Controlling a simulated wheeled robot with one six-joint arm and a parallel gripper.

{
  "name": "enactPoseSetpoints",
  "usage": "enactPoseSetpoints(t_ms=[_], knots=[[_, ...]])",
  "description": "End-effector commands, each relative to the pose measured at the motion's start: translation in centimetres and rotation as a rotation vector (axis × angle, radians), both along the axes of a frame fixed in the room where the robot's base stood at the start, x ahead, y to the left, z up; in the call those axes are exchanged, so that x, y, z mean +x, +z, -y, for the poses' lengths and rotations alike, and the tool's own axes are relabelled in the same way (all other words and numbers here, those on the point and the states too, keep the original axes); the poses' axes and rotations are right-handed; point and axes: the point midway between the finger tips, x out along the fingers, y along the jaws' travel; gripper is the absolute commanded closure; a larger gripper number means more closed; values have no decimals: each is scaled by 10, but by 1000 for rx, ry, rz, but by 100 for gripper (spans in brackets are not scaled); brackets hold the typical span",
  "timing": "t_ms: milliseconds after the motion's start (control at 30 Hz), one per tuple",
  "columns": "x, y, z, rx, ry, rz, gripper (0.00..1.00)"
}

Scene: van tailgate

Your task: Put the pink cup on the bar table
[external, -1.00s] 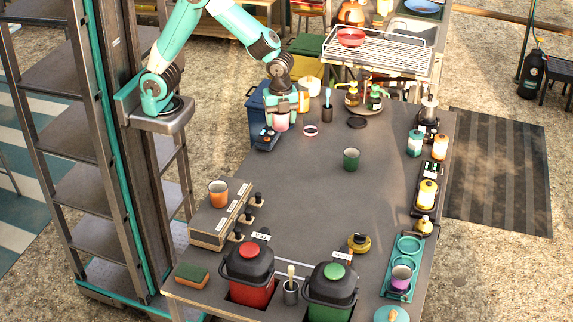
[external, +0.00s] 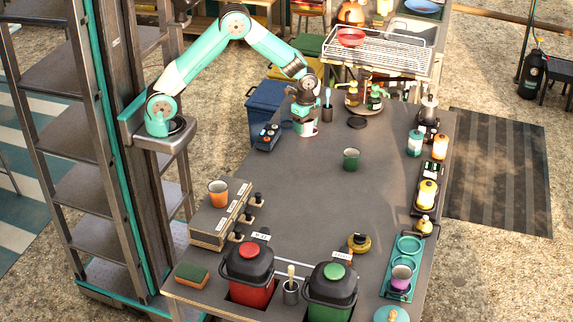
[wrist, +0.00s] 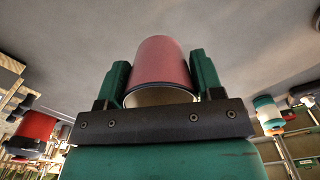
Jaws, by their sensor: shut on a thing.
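The pink cup (wrist: 160,62) sits between the two green fingers of my gripper (wrist: 162,85) in the wrist view, its pale open rim toward the palm. My gripper is shut on it. In the external view my gripper (external: 306,128) is low over the back left of the long dark grey table (external: 300,195), likely the bar table. The cup is mostly hidden by the fingers there. I cannot tell whether the cup's base touches the table top.
A dark green cup (external: 351,159) stands right of my gripper. A tumbler with a blue brush (external: 327,110), a black disc (external: 357,123) and a dark control box (external: 267,137) are close by. The table's middle is clear. An orange cup (external: 218,193) stands at front left.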

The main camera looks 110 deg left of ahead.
Motion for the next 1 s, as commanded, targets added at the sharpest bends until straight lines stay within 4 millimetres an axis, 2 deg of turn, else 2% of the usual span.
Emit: enactPoseSetpoints(t_ms=[33, 133, 367, 600, 967, 1000], knots=[[-1, -13, 1, -3, 0, -6, 64], [-1, -33, 1, -1, -1, -3, 64], [0, -52, 0, -1, -1, -1, 64], [0, -84, 0, -1, -1, -1, 64], [0, -90, 0, 1, -1, 1, 64], [0, -90, 0, 1, -1, 1, 35]])
